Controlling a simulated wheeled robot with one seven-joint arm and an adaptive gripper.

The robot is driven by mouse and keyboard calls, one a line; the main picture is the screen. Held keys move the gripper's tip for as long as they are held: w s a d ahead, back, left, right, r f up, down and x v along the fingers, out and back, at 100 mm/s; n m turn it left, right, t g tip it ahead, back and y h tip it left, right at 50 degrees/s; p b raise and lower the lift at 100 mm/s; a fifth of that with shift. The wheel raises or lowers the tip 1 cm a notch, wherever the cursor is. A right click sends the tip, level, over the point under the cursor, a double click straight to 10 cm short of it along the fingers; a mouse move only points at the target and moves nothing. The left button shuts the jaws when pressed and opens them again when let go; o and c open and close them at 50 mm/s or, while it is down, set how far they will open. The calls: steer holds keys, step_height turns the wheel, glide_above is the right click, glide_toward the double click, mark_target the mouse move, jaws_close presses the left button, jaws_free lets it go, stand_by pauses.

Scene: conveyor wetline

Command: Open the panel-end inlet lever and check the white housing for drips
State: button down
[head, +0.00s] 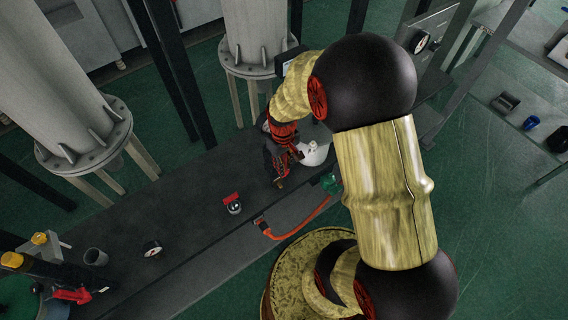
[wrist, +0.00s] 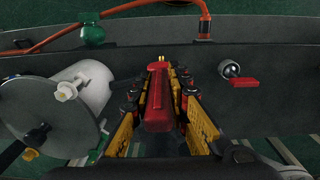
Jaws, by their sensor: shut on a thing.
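My gripper (wrist: 160,90) is shut on a red lever (wrist: 158,108), with one yellow-padded finger on each side of it. The lever points lengthwise between the fingers; its base is mostly hidden. The white housing (wrist: 88,88) is just left of the gripper in the wrist view, with a round clear-looking face and yellow-white fittings. No drip can be made out on it. In the head view my gripper (head: 281,165) is low over the dark bench, beside the white housing (head: 316,154). A second red lever (wrist: 244,82) on a round metal valve is to the right, apart from the gripper.
An orange hose (head: 300,224) runs along the bench edge near a green bulb-shaped fitting (head: 331,183). A gauge (head: 151,249), a grey cup (head: 95,257) and another red handle (head: 72,295) are at the left. Large grey columns (head: 258,35) stand behind the bench.

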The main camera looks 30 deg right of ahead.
steer(key=c, duration=1.7)
jaws_free()
step_height(320, 180, up, 12)
steer(key=shift+a, duration=0.1)
steer(key=s+a+r+t+b, duration=0.2)
steer(key=s+a+r+b, duration=0.1)
steer(key=s, duration=0.1)
steer(key=s+a+r+t+b, duration=0.1)
steer(key=s+a+r+b, duration=0.2)
steer(key=s+a+r, duration=0.1)
steer(key=s+a+r+t+b, duration=0.2)
steer(key=s+a+r+b, duration=0.1)
steer(key=s+a, duration=0.1)
steer(key=shift+a+r+t, duration=0.1)
steer(key=shift+r+t, duration=0.2)
